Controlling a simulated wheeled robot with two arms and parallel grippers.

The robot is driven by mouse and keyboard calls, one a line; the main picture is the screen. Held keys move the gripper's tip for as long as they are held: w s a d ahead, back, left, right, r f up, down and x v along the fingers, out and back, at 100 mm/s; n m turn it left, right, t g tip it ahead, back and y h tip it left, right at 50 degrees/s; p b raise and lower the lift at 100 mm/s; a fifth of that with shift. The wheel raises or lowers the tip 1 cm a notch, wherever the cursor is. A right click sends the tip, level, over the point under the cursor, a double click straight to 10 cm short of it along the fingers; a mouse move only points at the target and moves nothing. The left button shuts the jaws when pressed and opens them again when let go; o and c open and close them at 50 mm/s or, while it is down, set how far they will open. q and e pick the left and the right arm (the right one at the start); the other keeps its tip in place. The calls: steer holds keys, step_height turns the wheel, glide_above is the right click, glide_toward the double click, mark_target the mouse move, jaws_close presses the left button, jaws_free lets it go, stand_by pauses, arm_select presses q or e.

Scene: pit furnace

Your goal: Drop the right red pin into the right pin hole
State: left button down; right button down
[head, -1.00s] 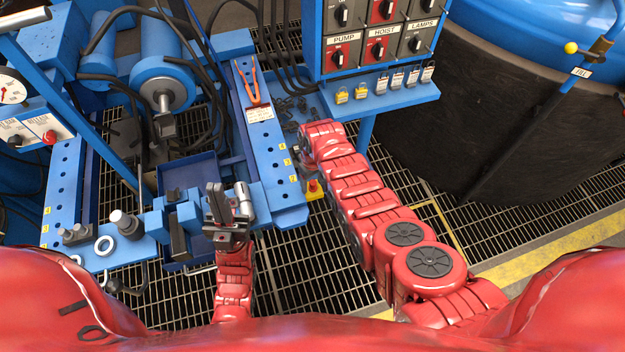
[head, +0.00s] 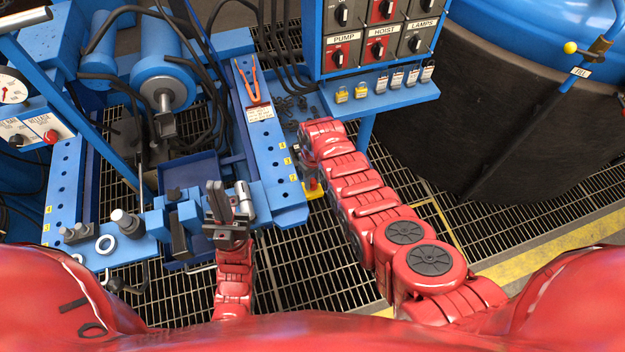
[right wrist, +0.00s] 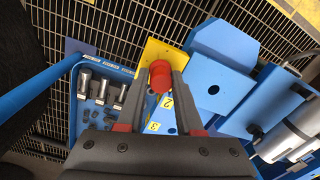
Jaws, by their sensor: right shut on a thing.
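The right red pin (right wrist: 160,75) is held between the fingertips of my right gripper (right wrist: 160,95), its red round top facing the wrist camera. In the head view the pin (head: 313,186) is a small red spot beside the right blue rail (head: 285,200), and my right gripper is mostly hidden under my arm. The rail has dark holes and yellow number labels; labels 2 and 3 show beside the pin in the right wrist view. I cannot tell whether the pin is over a hole. My left gripper (head: 217,200) is near the front blue block; its finger gap is unclear.
A yellow plate (right wrist: 158,55) lies behind the pin. A blue tray (right wrist: 75,110) with silver cylinders is to its left. The control panel shelf (head: 385,98) with padlocks stands close to my right arm. A left blue rail (head: 65,185) stands across the frame.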

steer(key=shift+r+p, duration=3.1)
steer(key=shift+r, duration=0.9)
